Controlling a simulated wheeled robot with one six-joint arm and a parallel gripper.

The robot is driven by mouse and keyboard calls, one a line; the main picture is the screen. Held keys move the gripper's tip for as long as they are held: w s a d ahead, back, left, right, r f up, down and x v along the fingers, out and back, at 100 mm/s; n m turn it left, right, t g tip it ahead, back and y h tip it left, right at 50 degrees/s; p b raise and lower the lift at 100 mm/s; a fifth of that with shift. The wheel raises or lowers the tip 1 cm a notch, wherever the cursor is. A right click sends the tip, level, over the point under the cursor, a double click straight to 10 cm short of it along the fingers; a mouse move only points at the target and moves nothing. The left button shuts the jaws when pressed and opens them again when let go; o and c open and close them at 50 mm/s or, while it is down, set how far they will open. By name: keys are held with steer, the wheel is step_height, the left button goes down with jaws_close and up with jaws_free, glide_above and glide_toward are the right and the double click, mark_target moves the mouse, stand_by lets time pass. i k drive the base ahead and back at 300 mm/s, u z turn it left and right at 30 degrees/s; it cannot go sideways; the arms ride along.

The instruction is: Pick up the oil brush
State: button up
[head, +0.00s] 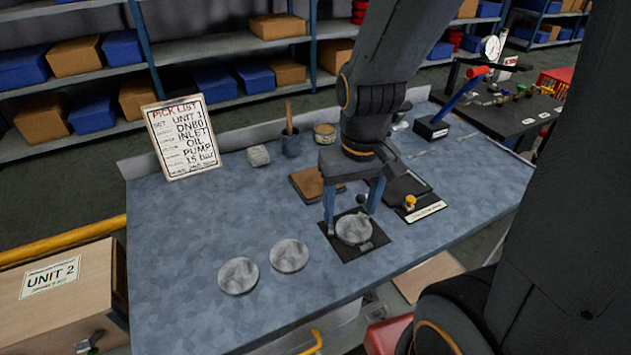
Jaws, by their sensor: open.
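What looks like the oil brush (289,113) stands upright in a dark cup (291,144) at the back of the blue-grey bench (190,235). Only its wooden handle shows; the lower end is hidden inside the cup. My gripper (350,216) is open, with its two blue fingers pointing down. It is in front of and to the right of the cup, apart from the brush. A grey disc (353,229) on a dark square mat (375,246) lies under or close to the fingers; I cannot tell whether they touch it.
A pick-list board (181,138) stands left of the cup, with a pale roll (258,156) between. A tin (325,134) stands to its right, near my arm. A brown pad (307,184) lies in front. Two loose discs (289,255) lie front left; the left bench is clear.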

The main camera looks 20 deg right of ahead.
mark_target(288, 104)
steer(key=u, duration=0.05)
steer(key=k, duration=0.5)
steer(key=z, duration=1.1)
steer(key=i, duration=0.65)
steer(key=u, duration=1)
